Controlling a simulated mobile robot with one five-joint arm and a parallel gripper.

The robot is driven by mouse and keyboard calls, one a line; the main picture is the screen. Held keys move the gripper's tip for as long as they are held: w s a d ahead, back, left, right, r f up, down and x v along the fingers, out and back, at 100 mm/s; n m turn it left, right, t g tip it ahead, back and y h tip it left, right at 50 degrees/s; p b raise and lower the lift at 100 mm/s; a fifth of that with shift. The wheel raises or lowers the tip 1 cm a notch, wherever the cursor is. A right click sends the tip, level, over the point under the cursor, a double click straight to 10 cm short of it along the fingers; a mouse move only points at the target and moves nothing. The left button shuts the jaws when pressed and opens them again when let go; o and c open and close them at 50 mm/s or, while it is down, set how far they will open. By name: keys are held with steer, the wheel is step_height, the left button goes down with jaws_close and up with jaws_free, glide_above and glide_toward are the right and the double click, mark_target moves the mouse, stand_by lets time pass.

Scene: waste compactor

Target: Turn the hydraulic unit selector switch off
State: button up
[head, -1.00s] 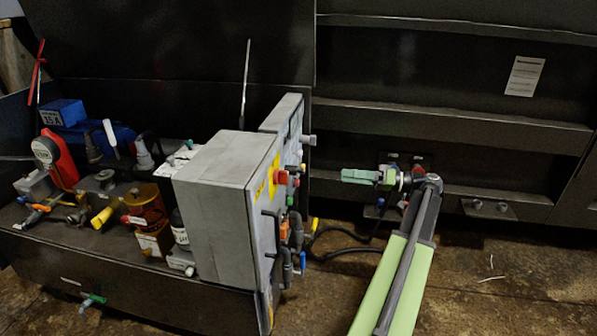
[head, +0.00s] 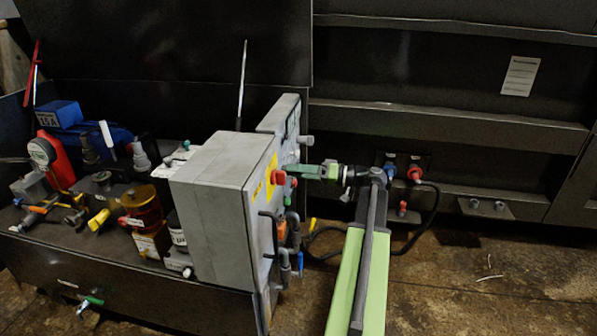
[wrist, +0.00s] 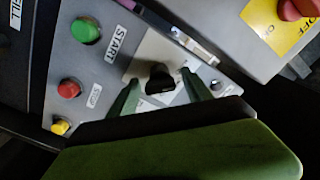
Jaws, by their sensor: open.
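The selector switch is a black knob (wrist: 160,80) on a pale plate of the grey control panel (wrist: 68,55) in the wrist view. My gripper (wrist: 157,92) is open, its green fingers on either side of the knob. I cannot tell whether they touch it. The knob cannot be made out there.
The panel has a green START button (wrist: 85,30), a red button (wrist: 68,89) and a yellow button (wrist: 60,126). A red switch on a yellow plate (wrist: 285,25) is at the upper right. Pipes (head: 285,262) run below my gripper. A black hose (head: 428,225) hangs behind my arm.

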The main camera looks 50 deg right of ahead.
jaws_close()
steer(key=shift+d, duration=0.15)
steer(key=shift+m, duration=0.3)
steer(key=m, duration=0.3)
steer(key=shift+m, duration=0.3)
steer(key=shift+f+m, duration=0.1)
steer(key=shift+m, duration=2.1)
jaws_free()
